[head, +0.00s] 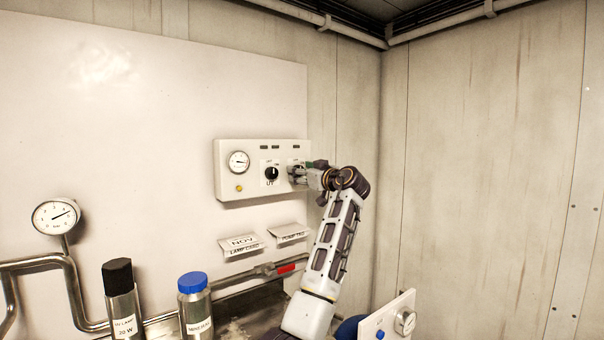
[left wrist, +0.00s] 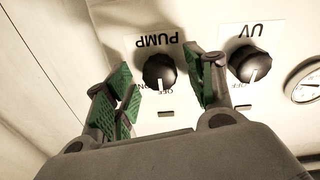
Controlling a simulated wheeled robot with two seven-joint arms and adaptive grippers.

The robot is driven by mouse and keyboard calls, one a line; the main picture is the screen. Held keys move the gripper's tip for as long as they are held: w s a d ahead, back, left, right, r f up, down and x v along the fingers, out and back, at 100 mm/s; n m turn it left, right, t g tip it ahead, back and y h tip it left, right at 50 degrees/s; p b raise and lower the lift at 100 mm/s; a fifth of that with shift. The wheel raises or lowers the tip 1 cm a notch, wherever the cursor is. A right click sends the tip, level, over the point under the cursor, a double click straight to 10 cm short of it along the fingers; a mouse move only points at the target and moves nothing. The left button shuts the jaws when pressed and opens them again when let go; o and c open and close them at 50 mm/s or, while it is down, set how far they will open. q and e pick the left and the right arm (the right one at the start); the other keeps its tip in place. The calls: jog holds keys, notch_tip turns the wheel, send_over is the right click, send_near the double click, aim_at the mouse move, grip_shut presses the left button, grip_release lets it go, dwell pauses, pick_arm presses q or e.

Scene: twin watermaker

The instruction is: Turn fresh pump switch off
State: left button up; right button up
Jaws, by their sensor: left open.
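The pump switch (left wrist: 159,70) is a round black knob labelled PUMP, upside down in the left wrist view. Its white pointer mark faces down in that view, near the OFF lettering; I cannot tell its exact setting. My left gripper (left wrist: 163,82) is open, with green pads on either side of the knob. I cannot tell whether they touch it. In the head view the left gripper (head: 303,174) is at the right end of the white control box (head: 227,188) and hides most of the pump switch. My right gripper is not in view.
The black UV knob (head: 271,173) is close beside the pump switch, with a round gauge (head: 238,162) beyond it. Tilted label cards (head: 241,245) stick out below the box. Pipes, a black-capped bottle (head: 122,300) and a blue-capped bottle (head: 195,305) stand at lower left.

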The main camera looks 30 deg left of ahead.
pick_arm(q)
jog(key=v, duration=1.1)
jog(key=shift+d, duration=0.35)
jog(key=shift+s+f, duration=0.15)
